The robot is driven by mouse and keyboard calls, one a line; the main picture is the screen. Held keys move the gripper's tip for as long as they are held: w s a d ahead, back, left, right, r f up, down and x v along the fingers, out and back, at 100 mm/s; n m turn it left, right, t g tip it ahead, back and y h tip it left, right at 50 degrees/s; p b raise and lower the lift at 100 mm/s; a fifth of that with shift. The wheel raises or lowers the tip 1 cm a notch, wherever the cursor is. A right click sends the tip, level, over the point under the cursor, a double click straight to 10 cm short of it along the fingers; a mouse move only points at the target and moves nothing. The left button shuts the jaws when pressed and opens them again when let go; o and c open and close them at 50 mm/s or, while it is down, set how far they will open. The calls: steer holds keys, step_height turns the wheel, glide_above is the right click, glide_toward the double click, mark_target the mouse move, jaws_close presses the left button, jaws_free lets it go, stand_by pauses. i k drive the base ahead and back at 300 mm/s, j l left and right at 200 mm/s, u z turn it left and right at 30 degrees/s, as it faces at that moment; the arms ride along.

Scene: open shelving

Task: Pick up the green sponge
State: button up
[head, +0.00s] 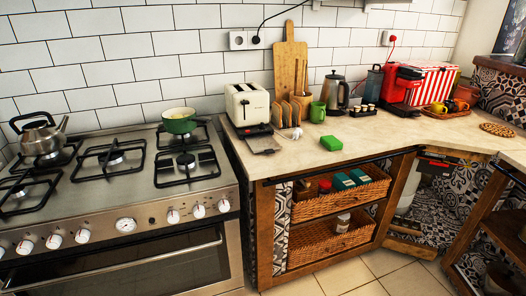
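The green sponge (332,143) lies flat on the beige countertop (375,140), close to its front edge, in the head view. A green mug (317,112) stands behind it, and it appears clear of other items. My gripper is not visible in this view.
The gas stove (120,165) is at left. Wicker baskets (330,240) fill the shelves below. Floor (375,272) shows in front.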

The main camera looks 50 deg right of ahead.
mark_target(330, 142)
steer(key=z, duration=1.4)
